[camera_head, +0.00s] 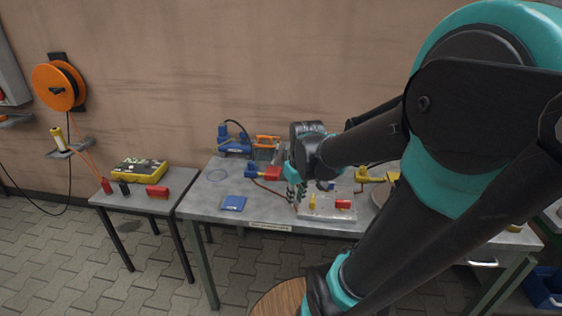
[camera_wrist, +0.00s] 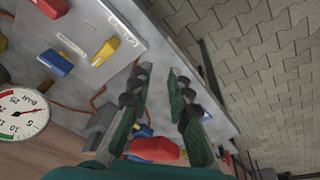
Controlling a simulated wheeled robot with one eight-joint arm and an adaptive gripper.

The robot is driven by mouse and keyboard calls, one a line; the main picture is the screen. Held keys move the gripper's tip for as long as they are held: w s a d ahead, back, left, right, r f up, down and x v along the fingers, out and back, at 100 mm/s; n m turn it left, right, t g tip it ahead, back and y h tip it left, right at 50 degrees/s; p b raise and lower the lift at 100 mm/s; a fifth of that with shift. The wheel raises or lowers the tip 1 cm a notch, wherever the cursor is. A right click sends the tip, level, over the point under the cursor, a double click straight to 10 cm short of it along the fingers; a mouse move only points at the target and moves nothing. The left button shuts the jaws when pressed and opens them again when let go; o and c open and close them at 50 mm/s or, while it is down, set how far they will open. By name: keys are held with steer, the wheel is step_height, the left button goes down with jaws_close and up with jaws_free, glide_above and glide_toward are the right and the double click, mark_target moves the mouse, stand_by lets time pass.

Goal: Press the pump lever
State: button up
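A pale panel (camera_head: 325,213) lies on the workbench and carries a yellow upright handle (camera_head: 312,202), a red block (camera_head: 343,204) and a blue block. In the wrist view, the panel (camera_wrist: 90,22) is at upper left with the yellow handle (camera_wrist: 105,51), blue block (camera_wrist: 55,63) and red block (camera_wrist: 48,7). I cannot tell which part is the pump lever. A blue pump-like unit (camera_head: 234,143) stands at the bench's back left. My gripper (camera_wrist: 159,72) is open and empty, pointing down beside the panel's left edge.
A red and blue fitting (camera_head: 263,173) with a hose lies left of my gripper; an orange tool (camera_head: 267,141) lies behind it. A blue pad (camera_head: 233,203) lies near the front edge. A pressure gauge (camera_wrist: 20,113) shows at left in the wrist view. A side table (camera_head: 130,198) stands left.

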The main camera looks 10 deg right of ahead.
steer(key=w+r+n, duration=0.1)
steer(key=w+r, duration=0.1)
steer(key=r, duration=0.1)
steer(key=w+a+r+n+g, duration=0.1)
steer(key=w+r+n, duration=0.1)
steer(key=w+r, duration=0.1)
steer(key=w+a+r+n+g, duration=0.1)
steer(key=w+r+n, duration=0.1)
steer(key=w+r, duration=0.1)
steer(key=shift+a+r, duration=0.15)
steer(key=shift+r, duration=0.35)
jaws_close()
step_height(320, 180, up, 10)
steer(key=r+n+g, duration=0.1)
steer(key=n+g, duration=0.1)
steer(key=n, duration=0.3)
glide_above(271, 170)
steer(key=w, duration=0.2)
steer(key=shift+d+f, duration=0.25)
steer(key=shift+d, duration=0.2)
steer(key=shift+s+f, duration=0.1)
steer(key=shift+f, duration=0.05)
steer(key=f, duration=0.4)
steer(key=s+f, duration=0.1)
steer(key=f, duration=0.8)
steer(key=shift+s+a+f, duration=0.3)
steer(key=shift+s, duration=0.1)
steer(key=shift+f, duration=0.1)
